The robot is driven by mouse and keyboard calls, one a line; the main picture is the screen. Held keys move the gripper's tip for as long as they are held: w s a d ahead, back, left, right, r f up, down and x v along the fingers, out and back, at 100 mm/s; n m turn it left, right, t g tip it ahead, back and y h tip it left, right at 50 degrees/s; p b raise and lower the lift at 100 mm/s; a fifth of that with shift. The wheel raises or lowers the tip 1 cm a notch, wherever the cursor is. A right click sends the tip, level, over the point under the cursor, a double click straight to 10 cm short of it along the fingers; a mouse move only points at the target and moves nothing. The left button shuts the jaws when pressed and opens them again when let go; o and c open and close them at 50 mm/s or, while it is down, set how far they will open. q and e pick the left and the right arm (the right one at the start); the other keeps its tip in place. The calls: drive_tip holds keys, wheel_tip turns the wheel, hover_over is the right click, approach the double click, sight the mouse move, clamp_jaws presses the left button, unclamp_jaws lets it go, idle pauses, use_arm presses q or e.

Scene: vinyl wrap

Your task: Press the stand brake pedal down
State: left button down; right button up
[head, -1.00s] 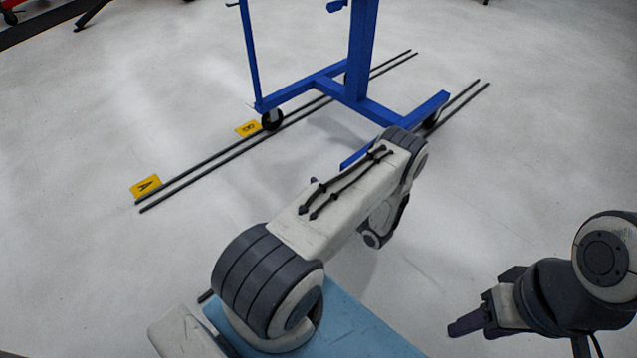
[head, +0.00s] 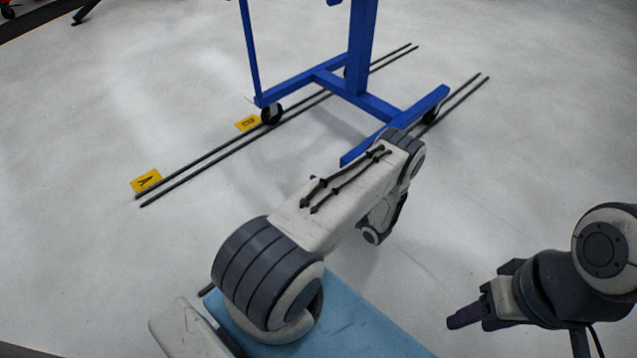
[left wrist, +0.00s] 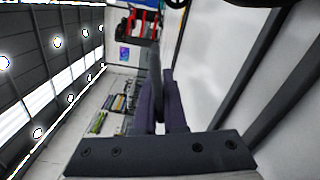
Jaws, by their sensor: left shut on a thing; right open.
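The blue stand (head: 361,55) stands upright on the floor on black casters (head: 271,114). I cannot make out its brake pedal; my left arm hides part of the floor before the stand's near leg (head: 395,127). My left gripper is hidden behind my arm in the head view. In the left wrist view my left gripper (left wrist: 163,100) has its dark purple fingers close together on a thin dark piece (left wrist: 155,72), which I cannot identify. My right gripper (head: 470,318) is open and empty at the lower right, well away from the stand.
Dark floor rails (head: 225,150) run under the stand, with a second pair (head: 465,97) on the right. Yellow markers A (head: 146,180) and B (head: 247,123) lie beside the left rails. The floor around is clear.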

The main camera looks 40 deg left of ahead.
use_arm(q)
drive_tip(key=c, duration=1)
unclamp_jaws()
drive_tip(key=shift+d, duration=0.15)
drive_tip(key=shift+d, duration=0.3)
drive_tip(key=d+p, duration=0.1)
drive_tip(key=d, duration=0.2)
drive_tip(key=d+p, duration=0.1)
drive_tip(key=d, duration=0.1)
drive_tip(key=d+p, duration=0.2)
drive_tip(key=d, duration=0.1)
drive_tip(key=shift+s+d, duration=0.4)
drive_tip(key=shift+d, duration=0.45)
drive_tip(key=shift+f, duration=0.1)
